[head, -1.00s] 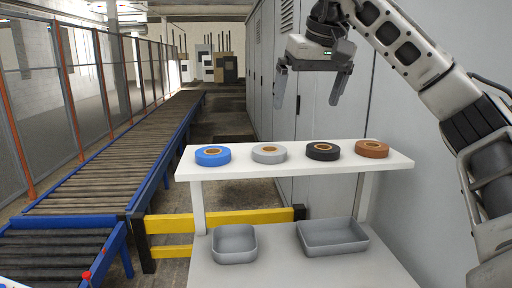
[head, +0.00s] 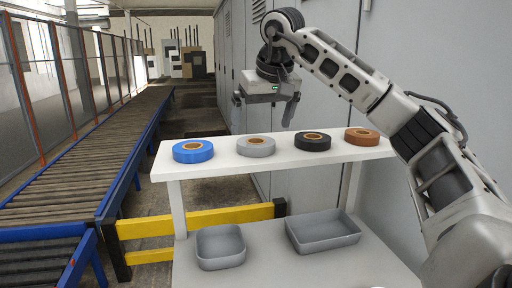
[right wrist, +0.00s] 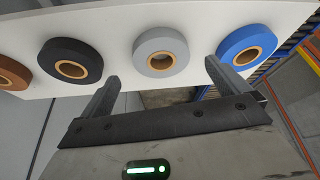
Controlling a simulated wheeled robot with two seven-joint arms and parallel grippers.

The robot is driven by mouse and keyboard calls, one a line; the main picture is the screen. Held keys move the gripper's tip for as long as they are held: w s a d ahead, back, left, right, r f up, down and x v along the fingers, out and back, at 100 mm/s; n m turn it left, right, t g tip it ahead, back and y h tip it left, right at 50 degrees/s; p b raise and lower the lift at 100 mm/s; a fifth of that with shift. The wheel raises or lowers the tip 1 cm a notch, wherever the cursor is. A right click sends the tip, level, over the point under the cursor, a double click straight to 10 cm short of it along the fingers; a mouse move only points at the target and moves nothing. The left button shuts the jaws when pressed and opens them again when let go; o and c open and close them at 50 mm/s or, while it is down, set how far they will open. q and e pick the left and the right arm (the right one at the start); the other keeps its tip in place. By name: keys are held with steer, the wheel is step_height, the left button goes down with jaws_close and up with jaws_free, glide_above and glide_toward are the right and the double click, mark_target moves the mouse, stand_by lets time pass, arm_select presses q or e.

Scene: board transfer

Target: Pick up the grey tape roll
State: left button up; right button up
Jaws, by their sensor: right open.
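The grey tape roll (head: 256,147) lies flat on the white upper shelf (head: 222,161), between the blue and black rolls. In the right wrist view the grey roll (right wrist: 160,53) shows ahead, between the lines of the two fingers and apart from them. My right gripper (head: 263,118) is open and empty, with its fingers pointing down above and behind the shelf's row of rolls. It also shows in the right wrist view (right wrist: 160,80). My left gripper is not in view.
A blue roll (head: 193,152) lies left of the grey one; a black roll (head: 313,141) and a brown roll (head: 361,137) lie right. Two grey bins (head: 221,262) (head: 323,243) stand on the lower shelf. A conveyor (head: 80,163) runs at left; grey cabinets stand behind.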

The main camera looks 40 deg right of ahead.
mark_target(259, 137)
steer(key=x, duration=0.5)
steer(key=shift+s+f+p, duration=0.15)
steer(key=shift+f+p, duration=0.05)
steer(key=shift+p, duration=0.1)
steer(key=shift+c, duration=0.3)
steer(key=c, duration=0.9)
steer(key=shift+c, duration=0.2)
steer(key=shift+r, duration=0.15)
